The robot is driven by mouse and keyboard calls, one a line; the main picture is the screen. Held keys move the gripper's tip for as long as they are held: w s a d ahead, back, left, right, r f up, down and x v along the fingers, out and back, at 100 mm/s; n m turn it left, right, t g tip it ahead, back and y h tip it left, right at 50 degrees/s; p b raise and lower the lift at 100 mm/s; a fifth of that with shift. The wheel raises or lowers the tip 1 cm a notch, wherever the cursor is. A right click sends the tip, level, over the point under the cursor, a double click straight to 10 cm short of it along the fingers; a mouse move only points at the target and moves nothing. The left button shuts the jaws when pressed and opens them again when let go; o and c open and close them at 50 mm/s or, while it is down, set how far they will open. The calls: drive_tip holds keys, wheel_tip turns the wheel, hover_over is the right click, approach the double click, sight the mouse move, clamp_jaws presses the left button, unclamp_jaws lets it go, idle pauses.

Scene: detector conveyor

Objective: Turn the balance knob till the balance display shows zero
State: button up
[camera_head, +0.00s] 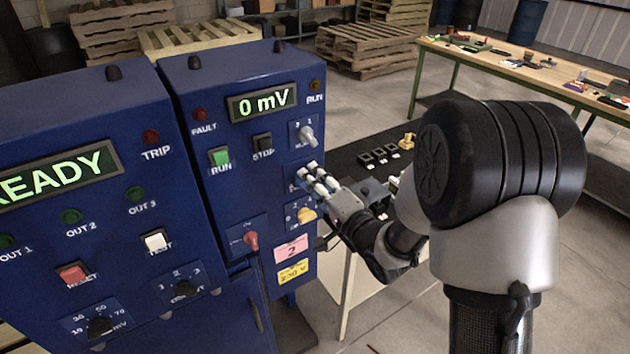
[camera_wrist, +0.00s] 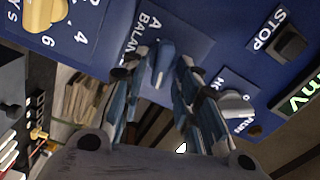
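The balance display (camera_head: 261,102) on the right blue cabinet reads "0 mV" in green. The balance knob (camera_wrist: 166,58) is a blue lever-shaped knob below the "BALANCE" label in the wrist view. My gripper (camera_wrist: 162,68) has one finger on each side of it, with a narrow gap showing on both sides, so it looks open around the knob. In the head view my gripper (camera_head: 313,180) is at the cabinet front and hides the knob.
A grey knob (camera_head: 307,135) sits above my gripper and a yellow knob (camera_head: 306,214) below it. The green RUN button (camera_head: 219,157), black STOP button (camera_head: 263,144) and red knob (camera_head: 251,240) are on the same panel. A dark table (camera_head: 345,160) stands right of the cabinet.

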idle(0.3)
drive_tip(key=v, duration=0.7)
drive_tip(key=shift+s+d, duration=0.15)
drive_tip(key=shift+s, duration=0.1)
